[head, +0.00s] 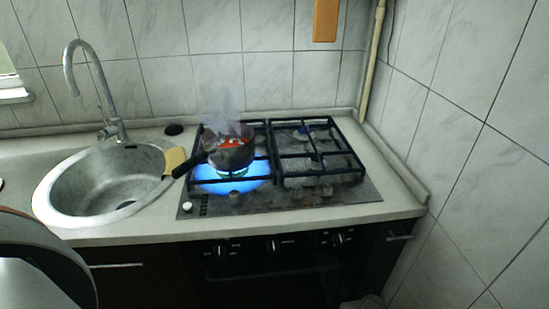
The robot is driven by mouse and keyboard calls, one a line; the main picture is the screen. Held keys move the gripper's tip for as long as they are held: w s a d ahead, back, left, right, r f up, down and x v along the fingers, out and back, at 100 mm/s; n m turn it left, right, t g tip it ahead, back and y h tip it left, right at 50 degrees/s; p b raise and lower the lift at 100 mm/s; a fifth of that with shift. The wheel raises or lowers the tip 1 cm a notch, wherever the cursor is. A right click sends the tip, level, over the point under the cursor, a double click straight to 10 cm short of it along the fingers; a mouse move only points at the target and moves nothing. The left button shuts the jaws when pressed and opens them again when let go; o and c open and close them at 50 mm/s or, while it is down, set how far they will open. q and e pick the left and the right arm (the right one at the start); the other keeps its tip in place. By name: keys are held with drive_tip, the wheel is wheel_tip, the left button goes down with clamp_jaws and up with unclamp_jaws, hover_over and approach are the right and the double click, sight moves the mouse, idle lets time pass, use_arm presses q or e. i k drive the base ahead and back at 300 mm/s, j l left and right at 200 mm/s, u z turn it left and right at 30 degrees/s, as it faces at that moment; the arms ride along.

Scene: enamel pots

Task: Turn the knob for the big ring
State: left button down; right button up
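A gas hob (345,205) is set in the worktop, with black pan grates. A blue flame (232,184) burns on its left side, under a small dark pot (232,158) with something red inside and steam rising. A burner (305,133) at the back right shows no flame. The front panel below carries dark knobs at the left (221,249), middle (272,245) and right (339,239). Small knobs, one of them a white knob (187,206), sit along the hob's front edge. I cannot tell which knob serves the big ring. Neither gripper is in view.
The pot's black handle (190,164) points left and towards me. A metal sink (85,190) with a tall tap (112,115) is at the left, with a yellowish sponge (174,160) on its right rim. A tiled wall (480,170) closes the right side.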

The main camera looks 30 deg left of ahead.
sight(264, 197)
drive_tip(key=j+u, duration=0.2)
drive_tip(key=u, duration=0.95)
